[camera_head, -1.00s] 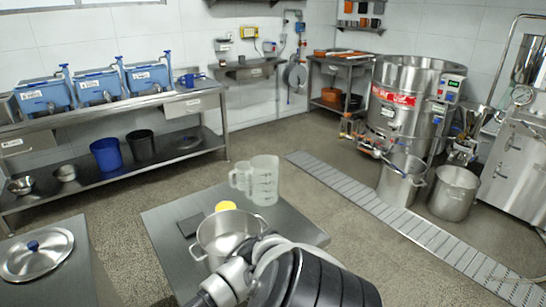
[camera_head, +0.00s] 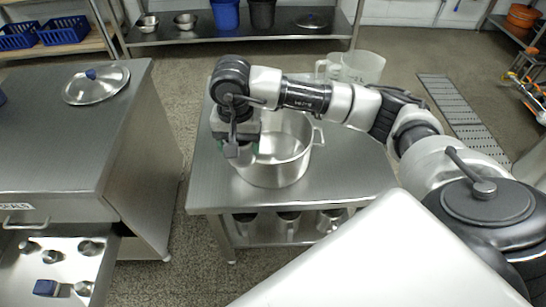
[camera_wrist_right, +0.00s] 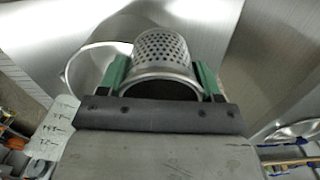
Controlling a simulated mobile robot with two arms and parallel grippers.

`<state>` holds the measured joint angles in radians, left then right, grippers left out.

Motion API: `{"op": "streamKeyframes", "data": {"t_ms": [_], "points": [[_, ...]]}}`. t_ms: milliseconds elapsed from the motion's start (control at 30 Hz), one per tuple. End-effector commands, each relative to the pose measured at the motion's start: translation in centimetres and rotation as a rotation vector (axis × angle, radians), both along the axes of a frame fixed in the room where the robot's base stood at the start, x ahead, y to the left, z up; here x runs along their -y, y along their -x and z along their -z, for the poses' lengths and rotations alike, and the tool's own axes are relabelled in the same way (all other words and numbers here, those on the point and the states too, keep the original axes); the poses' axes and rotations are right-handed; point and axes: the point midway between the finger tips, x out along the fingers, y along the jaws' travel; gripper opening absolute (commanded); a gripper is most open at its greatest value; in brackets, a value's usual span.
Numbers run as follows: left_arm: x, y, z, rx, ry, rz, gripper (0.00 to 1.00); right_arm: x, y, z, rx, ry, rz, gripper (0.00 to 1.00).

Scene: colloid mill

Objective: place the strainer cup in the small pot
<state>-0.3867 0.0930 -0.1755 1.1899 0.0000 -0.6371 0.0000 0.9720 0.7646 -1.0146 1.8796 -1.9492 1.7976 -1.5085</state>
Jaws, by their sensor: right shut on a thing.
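The small pot (camera_head: 275,168) is an open steel pot with side handles. It stands on the steel table in the head view. My right gripper (camera_head: 239,150) points down at the left part of the pot's mouth. In the right wrist view, its green fingers (camera_wrist_right: 160,78) are shut on the strainer cup (camera_wrist_right: 163,50), a perforated steel cylinder. In the head view the cup is mostly hidden by the gripper, and I cannot tell how deep it sits relative to the rim. My left gripper is not in view.
Clear measuring jugs (camera_head: 362,68) stand behind my right arm on the table (camera_head: 350,185). Metal cups (camera_head: 288,222) sit on its lower shelf. At left is a counter with a lid (camera_head: 97,84) and an open drawer (camera_head: 55,265) of small parts.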

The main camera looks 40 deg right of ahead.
Motion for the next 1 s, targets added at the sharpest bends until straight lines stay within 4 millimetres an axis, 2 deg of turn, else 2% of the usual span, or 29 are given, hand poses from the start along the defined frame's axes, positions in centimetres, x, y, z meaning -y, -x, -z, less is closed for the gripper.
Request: {"op": "streamKeyframes", "data": {"t_ms": [200, 600, 833, 1000], "points": [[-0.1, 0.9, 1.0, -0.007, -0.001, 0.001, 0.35, 1.5, -1.9, -1.5, 0.004, -0.006, 0.598, 0.4], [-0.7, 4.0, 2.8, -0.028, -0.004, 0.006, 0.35, 5.0, -4.1, -2.6, 0.003, -0.009, 1.783, 0.4], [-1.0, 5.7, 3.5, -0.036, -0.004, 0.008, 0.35, 7.3, -5.0, -2.6, 0.003, -0.007, 2.469, 0.4], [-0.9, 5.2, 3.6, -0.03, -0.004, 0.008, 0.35, 9.1, -5.4, -1.5, 0.001, -0.004, 2.98, 0.4]]}}
